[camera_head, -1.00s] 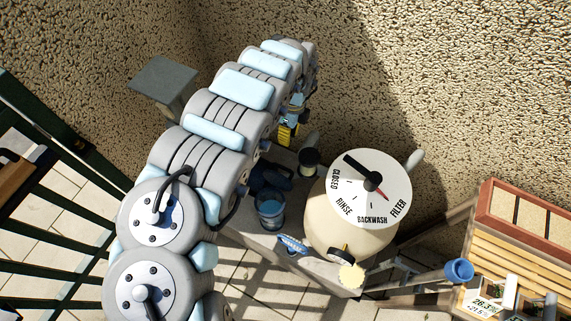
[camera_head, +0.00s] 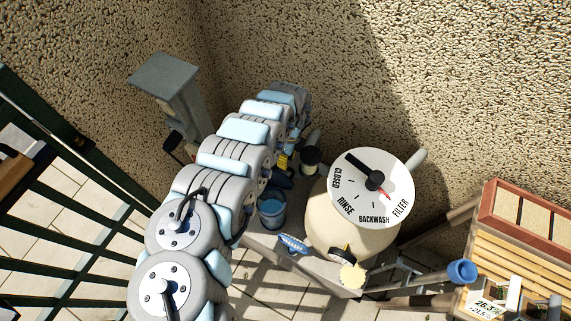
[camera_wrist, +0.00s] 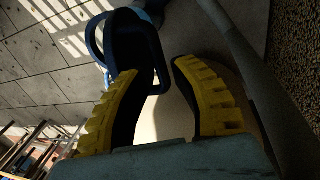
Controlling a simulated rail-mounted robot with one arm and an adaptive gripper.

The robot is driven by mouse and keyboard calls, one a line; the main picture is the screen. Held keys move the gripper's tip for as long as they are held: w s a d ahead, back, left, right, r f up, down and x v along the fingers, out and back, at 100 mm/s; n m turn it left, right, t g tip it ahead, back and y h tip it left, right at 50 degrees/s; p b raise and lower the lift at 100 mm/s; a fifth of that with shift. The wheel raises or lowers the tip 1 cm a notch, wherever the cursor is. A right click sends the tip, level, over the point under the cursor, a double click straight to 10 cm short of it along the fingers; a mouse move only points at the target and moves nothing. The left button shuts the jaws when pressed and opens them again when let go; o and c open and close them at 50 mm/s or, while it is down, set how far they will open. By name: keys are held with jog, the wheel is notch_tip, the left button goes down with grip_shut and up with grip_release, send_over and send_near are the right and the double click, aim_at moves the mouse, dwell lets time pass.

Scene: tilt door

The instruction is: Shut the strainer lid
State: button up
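A dark blue loop-shaped frame (camera_wrist: 158,55), which looks like the strainer lid, stands tilted in the upper middle of the wrist view. Its lower right corner shows between my fingertips, and the left fingertip overlaps its lower edge; I cannot tell whether they touch. My gripper (camera_wrist: 154,66) has yellow-and-black fingers spread apart, with a gap between them. In the head view my gripper (camera_head: 284,161) is mostly hidden behind my arm. A blue, clear-sided strainer pot or bucket (camera_head: 271,212) stands just below it. Dark blue parts beside the pot are partly hidden.
A cream filter tank (camera_head: 350,232) with a white dial (camera_head: 372,188) stands close on the right. A grey post (camera_head: 175,85) stands left of my arm, by the pebbled wall (camera_head: 300,40). A blue brush (camera_head: 293,243) lies below the pot. A green fence (camera_head: 75,200) is at left.

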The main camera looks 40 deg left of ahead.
jog(key=shift+s+f, duration=0.25)
jog(key=shift+f, duration=1.05)
grip_shut()
